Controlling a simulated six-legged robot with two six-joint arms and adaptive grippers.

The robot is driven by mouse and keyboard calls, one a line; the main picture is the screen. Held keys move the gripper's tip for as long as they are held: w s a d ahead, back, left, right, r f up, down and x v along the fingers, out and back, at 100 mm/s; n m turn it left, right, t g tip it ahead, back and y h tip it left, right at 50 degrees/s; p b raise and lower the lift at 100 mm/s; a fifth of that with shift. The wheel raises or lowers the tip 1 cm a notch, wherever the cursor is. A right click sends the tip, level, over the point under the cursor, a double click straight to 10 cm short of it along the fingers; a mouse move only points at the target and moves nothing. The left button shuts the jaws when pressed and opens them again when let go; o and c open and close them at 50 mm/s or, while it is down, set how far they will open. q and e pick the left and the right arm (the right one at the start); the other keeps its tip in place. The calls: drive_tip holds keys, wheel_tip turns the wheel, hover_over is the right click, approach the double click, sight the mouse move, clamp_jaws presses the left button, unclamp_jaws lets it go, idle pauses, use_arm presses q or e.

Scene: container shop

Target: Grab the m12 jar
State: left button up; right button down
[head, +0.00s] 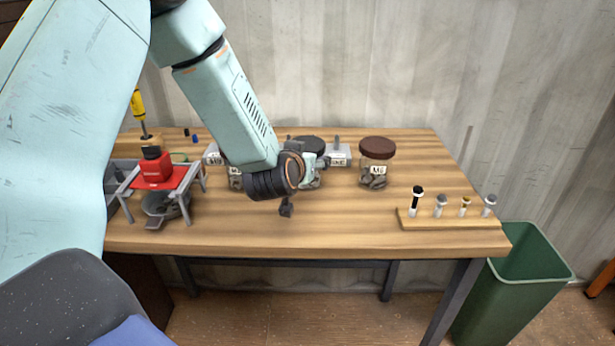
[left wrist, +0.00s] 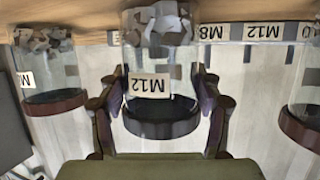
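The M12 jar (left wrist: 150,115) is clear, with a dark lid and grey pieces inside. It fills the middle of the left wrist view, which is upside down. In the head view its dark lid (head: 309,141) shows behind my left arm, and most of its body is hidden. My left gripper (left wrist: 160,98) has one finger on each side of the jar, close to the lid and upper body. I cannot tell whether the fingers press on the glass. The jar appears to stand upright on the workbench (head: 340,225). My right gripper is not in view.
A brown-lidded jar (head: 376,165) stands to the right, another jar (head: 236,180) to the left. Labelled bins (head: 339,157) are behind. A red-topped stand (head: 160,177) is at the left, a bolt rack (head: 450,220) at the right front. A green bin (head: 515,285) stands beside the bench.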

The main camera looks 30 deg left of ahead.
use_arm(q)
drive_tip(key=shift+s+a, duration=0.1)
drive_tip(key=shift+a, duration=0.1)
drive_tip(key=c, duration=0.3)
drive_tip(key=shift+d, duration=0.15)
drive_tip(key=c, duration=1)
drive_tip(key=shift+o, duration=0.2)
